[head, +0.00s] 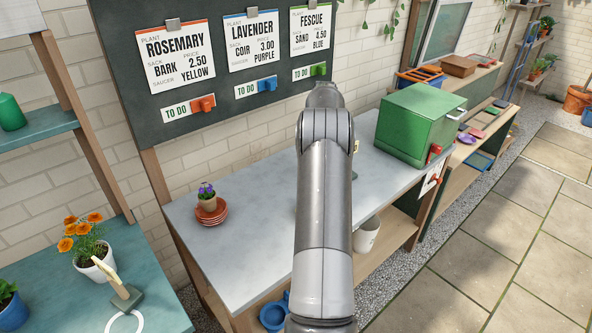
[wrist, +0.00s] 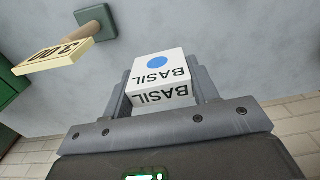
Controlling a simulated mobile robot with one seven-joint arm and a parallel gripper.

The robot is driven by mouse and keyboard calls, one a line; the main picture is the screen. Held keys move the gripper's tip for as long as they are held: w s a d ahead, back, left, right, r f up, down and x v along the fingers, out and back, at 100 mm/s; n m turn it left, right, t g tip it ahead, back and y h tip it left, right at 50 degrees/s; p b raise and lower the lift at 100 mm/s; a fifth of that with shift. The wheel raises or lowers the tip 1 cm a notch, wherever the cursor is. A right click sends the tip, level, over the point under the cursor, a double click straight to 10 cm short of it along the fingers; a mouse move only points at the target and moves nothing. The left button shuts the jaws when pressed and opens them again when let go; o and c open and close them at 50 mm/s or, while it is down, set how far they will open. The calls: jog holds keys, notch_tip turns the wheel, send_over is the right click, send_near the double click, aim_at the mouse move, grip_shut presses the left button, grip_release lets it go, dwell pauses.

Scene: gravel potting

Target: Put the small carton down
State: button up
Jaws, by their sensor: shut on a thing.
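The small carton (wrist: 158,75) is a white box printed BASIL with a blue dot, seen in the wrist view. My gripper (wrist: 160,88) is shut on it, with one finger on each side. The grey surface of the bench (wrist: 235,50) lies beyond the carton; I cannot tell whether the carton touches it. In the head view my arm hides the carton and the gripper. The bare bench top (head: 250,255) shows to the left of my arm.
A price tag (wrist: 55,58) on a green-grey stand (wrist: 97,22) is near the carton. In the head view a potted purple flower stands on stacked saucers (head: 210,215) at left. A green box (head: 415,125) stands at right. The bench between is largely clear.

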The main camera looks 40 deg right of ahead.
jog(key=w+a+f, duration=0.1)
jog(key=w+f, duration=0.1)
jog(key=w, duration=0.1)
jog(key=w+a+f, duration=0.1)
jog(key=w+f, duration=0.1)
jog(key=w, duration=0.1)
jog(key=w+a+f, duration=0.2)
jog(key=w, duration=0.1)
jog(key=shift+f, duration=1.9)
jog(key=shift+f, duration=0.15)
jog(key=o, duration=1)
